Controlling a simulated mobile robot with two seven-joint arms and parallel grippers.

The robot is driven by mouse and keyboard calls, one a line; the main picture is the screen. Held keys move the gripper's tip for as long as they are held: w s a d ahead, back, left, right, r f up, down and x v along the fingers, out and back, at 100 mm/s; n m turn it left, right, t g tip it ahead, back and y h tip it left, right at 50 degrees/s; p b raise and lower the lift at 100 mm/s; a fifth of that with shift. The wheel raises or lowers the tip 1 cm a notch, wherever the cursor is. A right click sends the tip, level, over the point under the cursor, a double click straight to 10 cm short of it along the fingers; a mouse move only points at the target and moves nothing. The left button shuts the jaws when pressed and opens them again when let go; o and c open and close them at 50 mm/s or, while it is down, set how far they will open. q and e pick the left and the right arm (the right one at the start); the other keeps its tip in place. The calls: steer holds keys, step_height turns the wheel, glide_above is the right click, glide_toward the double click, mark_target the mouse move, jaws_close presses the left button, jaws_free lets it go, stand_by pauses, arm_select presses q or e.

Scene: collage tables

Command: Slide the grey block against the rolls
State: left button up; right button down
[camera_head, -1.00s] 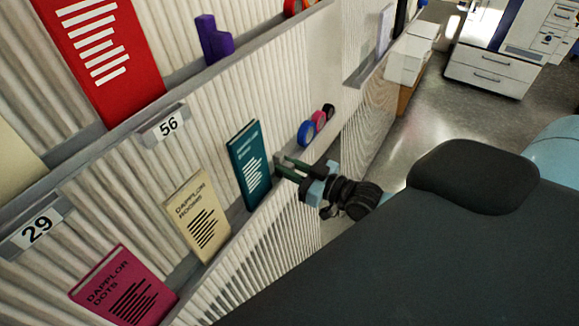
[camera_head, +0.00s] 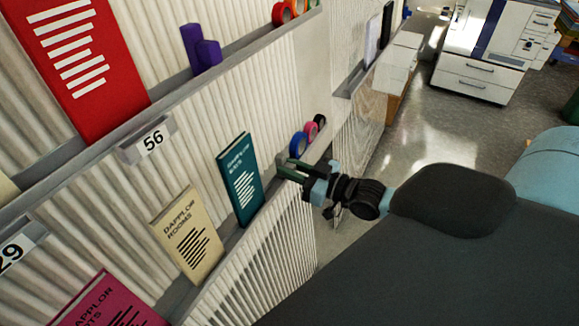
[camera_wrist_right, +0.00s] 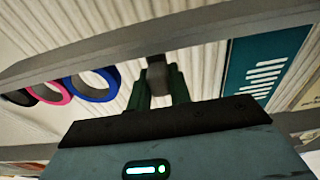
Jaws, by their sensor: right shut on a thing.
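The grey block (camera_wrist_right: 157,74) shows in the right wrist view between the dark green fingers of my right gripper (camera_wrist_right: 158,90). The gripper is shut on it at the ledge. In the head view my right gripper (camera_head: 286,168) is at the ledge between the teal book and the rolls, and the block is hard to make out. The rolls are a blue roll (camera_head: 298,146), a pink roll (camera_head: 311,131) and a black roll (camera_head: 320,121). In the wrist view the blue roll (camera_wrist_right: 112,86) is nearest the block, with a gap between. My left gripper is not in view.
The teal book (camera_head: 241,179) stands on the same ledge on the other side of my gripper, with the cream book (camera_head: 188,237) beyond it. An upper shelf (camera_head: 215,75) with a purple object (camera_head: 200,50) runs above. Open floor (camera_head: 420,140) lies to the right.

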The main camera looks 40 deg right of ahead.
steer(key=c, duration=1.3)
jaws_free()
steer(key=shift+s+d, duration=0.2)
steer(key=shift+s, duration=0.35)
steer(key=shift+v, duration=3.35)
